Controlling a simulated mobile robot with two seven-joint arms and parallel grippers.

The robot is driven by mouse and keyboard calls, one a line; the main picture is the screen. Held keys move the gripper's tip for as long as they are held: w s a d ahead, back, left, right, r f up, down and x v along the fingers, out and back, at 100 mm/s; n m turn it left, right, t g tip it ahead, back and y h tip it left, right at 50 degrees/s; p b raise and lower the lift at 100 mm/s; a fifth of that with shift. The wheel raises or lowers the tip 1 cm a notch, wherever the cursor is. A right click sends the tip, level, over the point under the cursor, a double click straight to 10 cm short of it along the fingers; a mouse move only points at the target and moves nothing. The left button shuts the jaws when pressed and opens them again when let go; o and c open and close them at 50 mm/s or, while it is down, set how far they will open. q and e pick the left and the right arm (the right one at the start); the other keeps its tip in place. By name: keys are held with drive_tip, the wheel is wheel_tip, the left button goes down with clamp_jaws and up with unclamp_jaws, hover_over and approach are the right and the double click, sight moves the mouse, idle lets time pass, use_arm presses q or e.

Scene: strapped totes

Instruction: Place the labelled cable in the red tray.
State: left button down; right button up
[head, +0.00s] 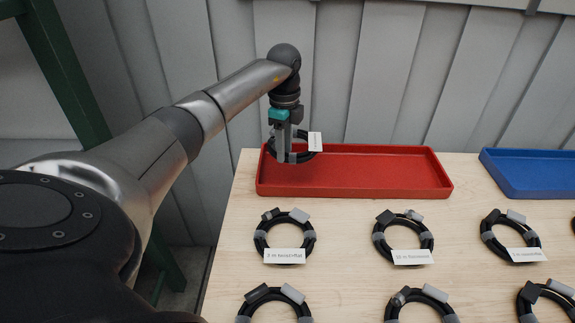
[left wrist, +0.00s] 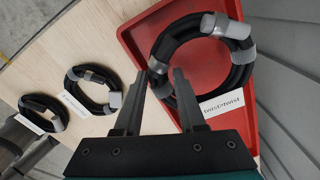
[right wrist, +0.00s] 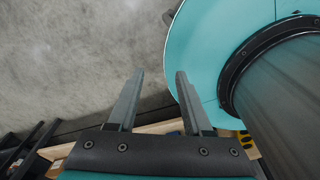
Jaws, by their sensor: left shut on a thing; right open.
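My left gripper (head: 286,152) is shut on a black coiled cable (head: 303,155) and holds it at the left end of the red tray (head: 400,182). The coil has grey bands and a white label (head: 315,141). In the left wrist view the coil (left wrist: 172,38) appears over the red tray (left wrist: 135,38), at the fingertips, and its label (left wrist: 221,103) seems to read "twist" twice. I cannot tell whether the coil touches the tray floor. My right gripper (right wrist: 158,76) is open and empty in the right wrist view, away from the tray.
Several similar labelled coils lie on the wooden table, including a front left coil (head: 258,240), a middle coil (head: 379,237) and a right coil (head: 487,232). A blue tray (head: 530,178) stands right of the red one. A grey slatted wall is behind.

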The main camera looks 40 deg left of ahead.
use_arm(q)
drive_tip(key=shift+f, duration=1.15)
wheel_tip(320, 180, down, 5)
drive_tip(key=shift+f+b, duration=0.1)
drive_tip(key=shift+b, duration=0.75)
drive_tip(key=shift+f, duration=0.15)
use_arm(e)
drive_tip(key=shift+t, duration=0.3)
drive_tip(key=w, duration=0.1)
drive_tip(key=w+d+f, duration=0.1)
drive_tip(key=w+d, duration=0.1)
drive_tip(key=shift+w+f, duration=0.15)
drive_tip(key=shift+f, duration=0.15)
use_arm(q)
drive_tip(key=c, duration=0.8)
unclamp_jaws()
drive_tip(key=shift+o, duration=0.2)
use_arm(e)
drive_tip(key=shift+s, duration=0.25)
